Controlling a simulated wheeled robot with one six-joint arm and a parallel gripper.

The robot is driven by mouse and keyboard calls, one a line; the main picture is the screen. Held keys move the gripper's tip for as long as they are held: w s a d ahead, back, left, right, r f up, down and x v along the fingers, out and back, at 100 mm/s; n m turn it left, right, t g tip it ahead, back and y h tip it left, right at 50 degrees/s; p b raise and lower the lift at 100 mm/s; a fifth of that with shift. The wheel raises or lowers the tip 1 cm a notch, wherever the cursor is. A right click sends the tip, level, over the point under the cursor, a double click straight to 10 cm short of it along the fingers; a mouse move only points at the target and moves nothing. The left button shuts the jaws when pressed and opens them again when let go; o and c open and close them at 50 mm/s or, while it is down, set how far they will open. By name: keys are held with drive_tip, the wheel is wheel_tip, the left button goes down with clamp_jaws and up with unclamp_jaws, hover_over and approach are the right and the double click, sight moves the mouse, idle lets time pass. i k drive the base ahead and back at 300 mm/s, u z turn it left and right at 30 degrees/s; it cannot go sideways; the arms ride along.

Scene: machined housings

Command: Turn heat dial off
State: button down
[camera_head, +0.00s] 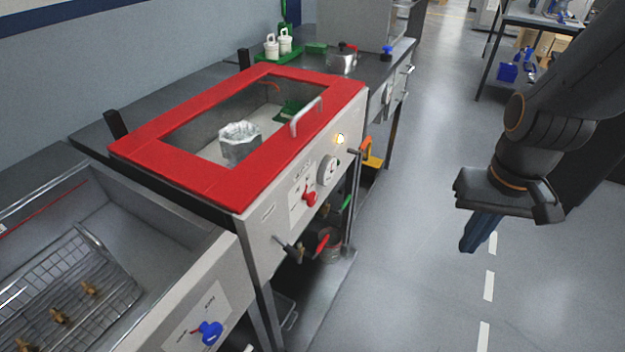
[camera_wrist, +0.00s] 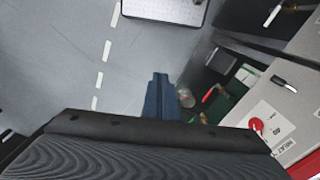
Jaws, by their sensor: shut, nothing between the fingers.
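The red-lidded machine (camera_head: 190,182) stands left of centre in the head view. The red knob also shows at the right of the wrist view (camera_wrist: 257,125). My gripper (camera_head: 468,247) points down over the aisle floor, well right of the panel and touching nothing. Its blue fingers (camera_wrist: 160,80) are shut together and empty.
A sink unit with a blue knob (camera_head: 209,331) stands at the front left. A black-handled lever (camera_head: 291,249) and a handle (camera_head: 306,117) stick out from the machine. A pot (camera_head: 342,60) sits on the back counter. The aisle floor (camera_head: 425,220) is clear.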

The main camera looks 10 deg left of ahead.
sight(311, 198)
drive_tip(key=u, duration=2.2)
drive_tip(key=k, duration=0.5)
drive_tip(key=z, duration=1.45)
